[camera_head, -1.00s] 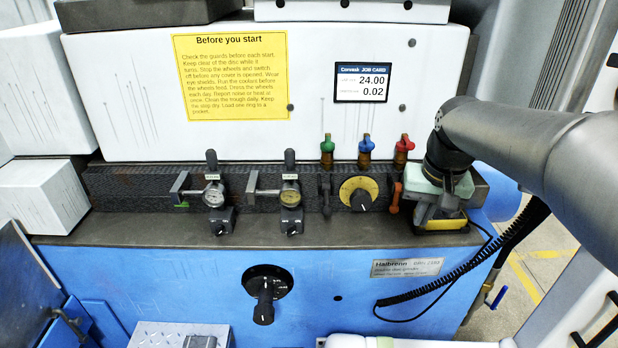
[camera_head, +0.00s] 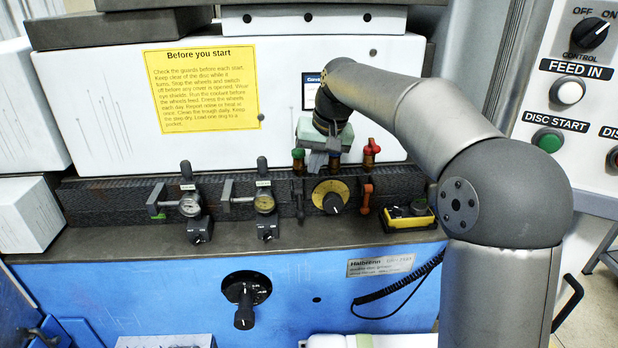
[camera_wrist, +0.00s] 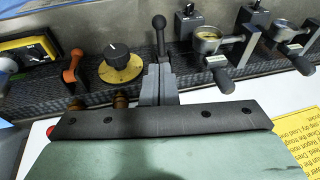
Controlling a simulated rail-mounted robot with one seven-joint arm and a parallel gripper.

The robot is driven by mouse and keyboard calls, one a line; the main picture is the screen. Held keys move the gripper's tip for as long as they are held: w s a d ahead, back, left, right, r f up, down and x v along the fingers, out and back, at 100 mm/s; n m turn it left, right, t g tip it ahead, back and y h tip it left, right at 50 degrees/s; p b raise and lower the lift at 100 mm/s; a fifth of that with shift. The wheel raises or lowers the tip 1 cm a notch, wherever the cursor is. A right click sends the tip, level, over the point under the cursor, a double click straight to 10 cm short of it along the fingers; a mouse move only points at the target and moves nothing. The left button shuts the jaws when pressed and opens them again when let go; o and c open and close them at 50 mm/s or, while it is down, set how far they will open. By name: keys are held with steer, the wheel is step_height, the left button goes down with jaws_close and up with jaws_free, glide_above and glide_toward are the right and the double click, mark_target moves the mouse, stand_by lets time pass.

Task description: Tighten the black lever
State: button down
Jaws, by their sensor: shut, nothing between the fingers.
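The black lever (camera_head: 299,196) is on the dark textured rail, just left of the yellow dial; its ball end hangs down. In the wrist view the black lever (camera_wrist: 159,32) stands directly beyond my fingertips, which hide its lower part. My gripper (camera_head: 322,164) is in front of the white panel, above the rail and slightly right of the lever. In the wrist view my gripper (camera_wrist: 158,72) has its grey fingers together with nothing between them. I cannot tell whether the fingertips touch the lever; they look apart from it in the head view.
An orange lever (camera_head: 366,195) sits right of the yellow dial (camera_head: 330,194). Green (camera_head: 298,154) and red (camera_head: 372,148) valves stand above the rail, close to my gripper. Two gauge clamps (camera_head: 190,207) are left. A yellow-black box (camera_head: 408,217) rests at the rail's right end.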

mark_target(301, 206)
steer(key=p+x, duration=0.1)
steer(key=x, duration=1.1)
steer(key=shift+a+f, duration=0.1)
steer(key=shift+f, duration=0.35)
steer(key=shift+f, duration=0.1)
